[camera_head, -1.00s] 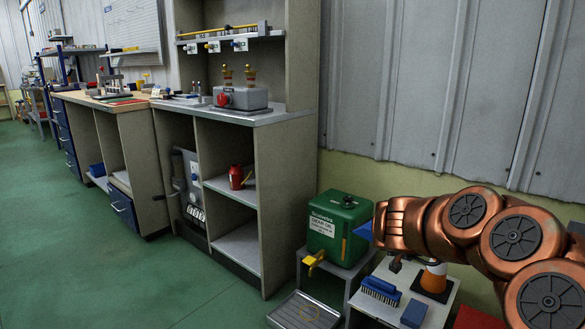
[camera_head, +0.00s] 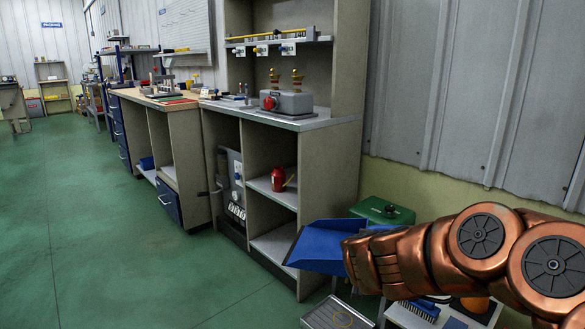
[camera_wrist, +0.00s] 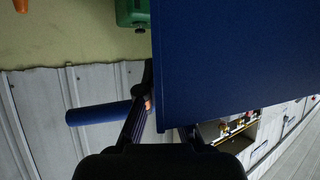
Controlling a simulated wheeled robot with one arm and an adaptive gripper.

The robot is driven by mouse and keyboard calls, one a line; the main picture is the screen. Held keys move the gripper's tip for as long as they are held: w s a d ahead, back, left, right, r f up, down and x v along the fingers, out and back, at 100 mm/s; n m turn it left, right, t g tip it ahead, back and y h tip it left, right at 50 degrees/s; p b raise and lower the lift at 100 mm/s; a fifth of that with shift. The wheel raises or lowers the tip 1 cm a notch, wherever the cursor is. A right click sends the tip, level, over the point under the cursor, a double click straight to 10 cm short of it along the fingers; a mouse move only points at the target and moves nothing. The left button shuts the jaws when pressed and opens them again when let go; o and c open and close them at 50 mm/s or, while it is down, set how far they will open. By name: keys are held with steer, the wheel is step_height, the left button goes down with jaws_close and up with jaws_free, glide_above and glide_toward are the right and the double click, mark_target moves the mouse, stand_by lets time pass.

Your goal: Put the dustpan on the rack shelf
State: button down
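The blue dustpan (camera_head: 322,246) is held out beyond the left end of my copper arm, raised in front of the grey cabinet's lower part. In the wrist view its broad blue pan (camera_wrist: 235,60) fills the upper right, and its round handle sticks out to the left. My gripper (camera_wrist: 168,118) appears closed around the dustpan between handle and pan; the contact is partly hidden. In the head view the arm hides the fingers.
The grey cabinet (camera_head: 331,160) has open shelves, one with a red can (camera_head: 279,179). A green tank (camera_head: 381,210) and a low stand with a blue brush (camera_head: 421,308) are beside my arm. A shelf unit (camera_head: 54,88) stands far left. The green floor (camera_head: 110,230) is clear.

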step_height(320, 180, up, 23)
steer(key=w+n+y+p, duration=0.2)
steer(key=n+y+p, duration=0.1)
steer(key=p, duration=3.2)
steer(key=shift+w+r+t+y, duration=0.2)
steer(key=shift+t+y, duration=0.1)
steer(key=shift+a, duration=0.15)
